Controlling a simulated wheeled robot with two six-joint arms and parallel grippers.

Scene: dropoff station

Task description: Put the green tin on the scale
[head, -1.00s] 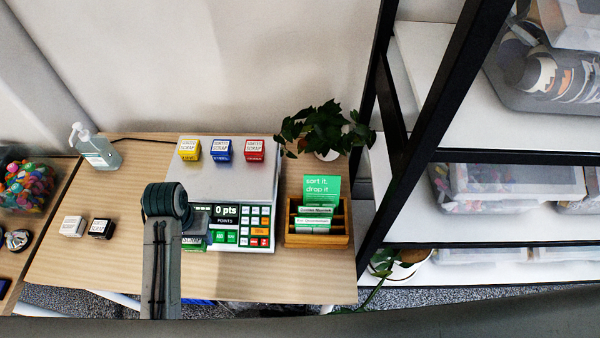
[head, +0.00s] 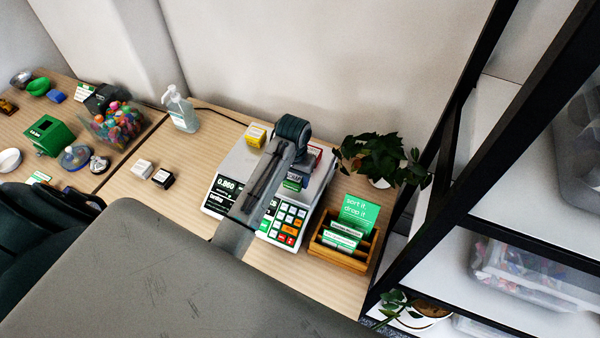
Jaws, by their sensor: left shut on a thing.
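The scale (head: 232,165) is a pale platform with a keypad and a lit display at its front. A yellow tin (head: 256,135) stands on its back left, and a red tin (head: 316,152) shows partly behind my arm. The blue tin is mostly hidden. My left gripper (head: 298,173) is over the right part of the scale, shut on the green tin (head: 292,183), of which only a small part shows. I cannot tell whether the green tin touches the platform. My right gripper is not in view.
A wooden card holder (head: 340,257) and a potted plant (head: 383,158) stand right of the scale. White (head: 142,168) and black (head: 162,179) small boxes and a sanitizer bottle (head: 181,112) are on the left. A black-framed shelf (head: 440,215) rises at the right.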

